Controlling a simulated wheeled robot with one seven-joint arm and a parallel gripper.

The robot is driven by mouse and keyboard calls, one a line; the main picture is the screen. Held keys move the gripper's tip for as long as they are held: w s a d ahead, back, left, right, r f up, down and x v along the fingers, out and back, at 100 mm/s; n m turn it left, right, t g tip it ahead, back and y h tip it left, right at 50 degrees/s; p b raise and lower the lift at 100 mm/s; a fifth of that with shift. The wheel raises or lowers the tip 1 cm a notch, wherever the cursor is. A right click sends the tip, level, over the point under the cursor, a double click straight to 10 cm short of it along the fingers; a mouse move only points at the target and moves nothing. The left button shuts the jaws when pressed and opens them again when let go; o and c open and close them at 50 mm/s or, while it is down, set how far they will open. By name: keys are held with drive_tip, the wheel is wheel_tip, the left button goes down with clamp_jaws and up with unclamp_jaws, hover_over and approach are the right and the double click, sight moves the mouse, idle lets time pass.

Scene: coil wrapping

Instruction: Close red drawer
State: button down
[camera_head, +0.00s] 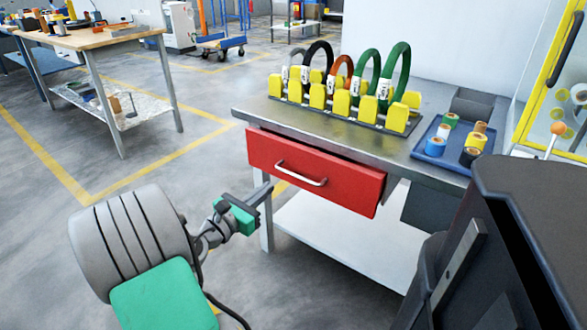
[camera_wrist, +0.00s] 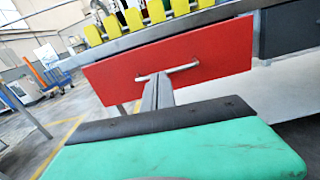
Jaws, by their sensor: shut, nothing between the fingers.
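The red drawer (camera_head: 314,172) sits under the metal top of the workbench and stands partly pulled out, with its right side showing. Its silver handle (camera_head: 301,174) is on the front face. My gripper (camera_head: 268,188) is to the left of the drawer front, its fingers shut and empty. In the wrist view, the red drawer (camera_wrist: 205,62) fills the upper middle, tilted in the picture. The shut fingers of my gripper (camera_wrist: 156,80) point at the handle (camera_wrist: 180,69) and overlap it in the picture. I cannot tell whether they touch it.
On the workbench (camera_head: 255,108), a yellow rack (camera_head: 317,96) holds several coils. A blue tray (camera_head: 432,146) with tape rolls is at its right end. A white lower shelf (camera_head: 330,240) lies below the drawer. A wooden table (camera_head: 95,38) stands far left. Floor between is clear.

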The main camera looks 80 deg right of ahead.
drive_tip(key=b, duration=0.5)
approach(304, 161)
drive_tip(key=shift+n, duration=0.3)
drive_tip(key=x, duration=0.6)
drive_tip(key=shift+s+d+f, duration=0.1)
drive_tip(key=shift+s+d, duration=0.05)
drive_tip(key=shift+d, duration=0.2)
